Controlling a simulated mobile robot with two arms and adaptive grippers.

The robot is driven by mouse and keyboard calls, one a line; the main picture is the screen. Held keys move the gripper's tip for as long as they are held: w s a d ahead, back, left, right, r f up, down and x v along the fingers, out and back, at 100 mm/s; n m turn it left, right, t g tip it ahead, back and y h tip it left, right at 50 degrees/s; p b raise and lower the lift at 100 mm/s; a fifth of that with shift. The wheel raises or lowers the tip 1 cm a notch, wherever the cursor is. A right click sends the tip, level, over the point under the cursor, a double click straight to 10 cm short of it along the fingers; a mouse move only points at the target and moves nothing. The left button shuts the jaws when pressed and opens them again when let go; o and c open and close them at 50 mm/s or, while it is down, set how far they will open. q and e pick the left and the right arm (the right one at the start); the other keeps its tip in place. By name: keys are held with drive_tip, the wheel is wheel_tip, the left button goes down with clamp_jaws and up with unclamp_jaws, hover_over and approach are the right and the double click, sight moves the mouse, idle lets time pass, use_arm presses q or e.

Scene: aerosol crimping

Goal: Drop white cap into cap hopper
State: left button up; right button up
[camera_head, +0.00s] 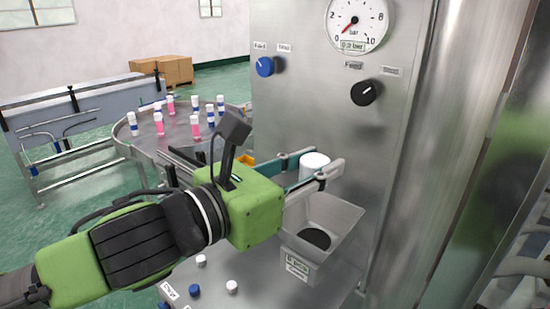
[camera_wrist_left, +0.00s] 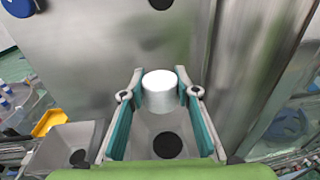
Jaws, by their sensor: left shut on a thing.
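A white cap (camera_head: 314,166) is held between the fingertips of my left gripper (camera_head: 318,168) in the head view. In the left wrist view the white cap (camera_wrist_left: 160,92) sits between the teal-lined fingers of the same gripper (camera_wrist_left: 160,95). The gripper is shut on it. The cap hopper (camera_head: 345,214), a grey metal bin with a dark round opening and a label on its front, is below the cap. In the wrist view the hopper's dark opening (camera_wrist_left: 167,145) shows below the cap, between the fingers. My right gripper is in neither view.
The steel machine panel (camera_head: 310,110) with a gauge and knobs stands behind the hopper. Loose white and blue caps (camera_head: 194,291) lie on the surface at the lower left. A second bin (camera_wrist_left: 75,140) is left of the hopper. A round table (camera_head: 180,130) holds several bottles.

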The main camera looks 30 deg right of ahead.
use_arm(q)
drive_tip(key=f+b, duration=0.1)
drive_tip(key=f, duration=0.1)
drive_tip(key=f+b, duration=0.4)
drive_tip(key=shift+s+a+f, duration=0.1)
drive_tip(key=shift+s+f, duration=0.05)
drive_tip(key=shift+s, duration=0.15)
drive_tip(key=shift+s+f+b, duration=0.1)
drive_tip(key=shift+f+b, duration=0.5)
drive_tip(key=shift+f, duration=0.1)
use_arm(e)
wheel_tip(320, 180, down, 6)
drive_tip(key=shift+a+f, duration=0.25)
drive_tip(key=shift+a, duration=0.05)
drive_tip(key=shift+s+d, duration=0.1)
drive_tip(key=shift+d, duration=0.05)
use_arm(q)
drive_tip(key=o, duration=0.7)
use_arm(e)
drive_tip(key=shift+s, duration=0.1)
use_arm(q)
drive_tip(key=shift+o, duration=0.2)
